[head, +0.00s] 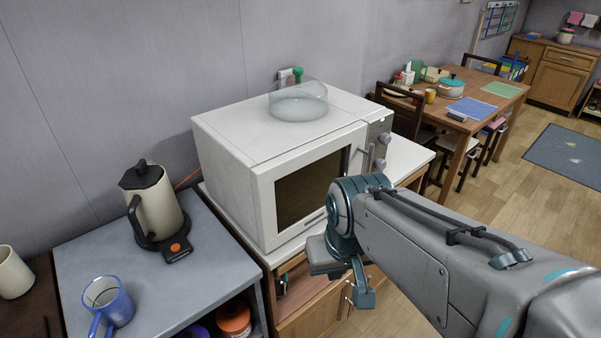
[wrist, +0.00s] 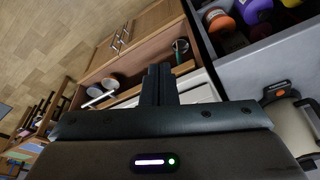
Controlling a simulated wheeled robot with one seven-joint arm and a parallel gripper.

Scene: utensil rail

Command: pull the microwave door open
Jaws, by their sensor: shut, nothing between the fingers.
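The white microwave (head: 225,150) stands on a cabinet in the middle of the head view. Its door (head: 310,185), with a dark window and white frame, faces front right and looks closed. A grey bar handle (head: 371,156) is at the door's right edge, beside the knobs. My gripper shows in the wrist view (wrist: 158,75) with its dark fingers together and empty. My gripper is apart from the handle.
A glass lid or bowl (head: 298,100) sits on the microwave. A kettle (head: 153,203) and a blue mug (head: 108,300) stand on the grey counter (head: 205,270) to the left. A dining table (head: 470,100) is behind right, with open floor beyond.

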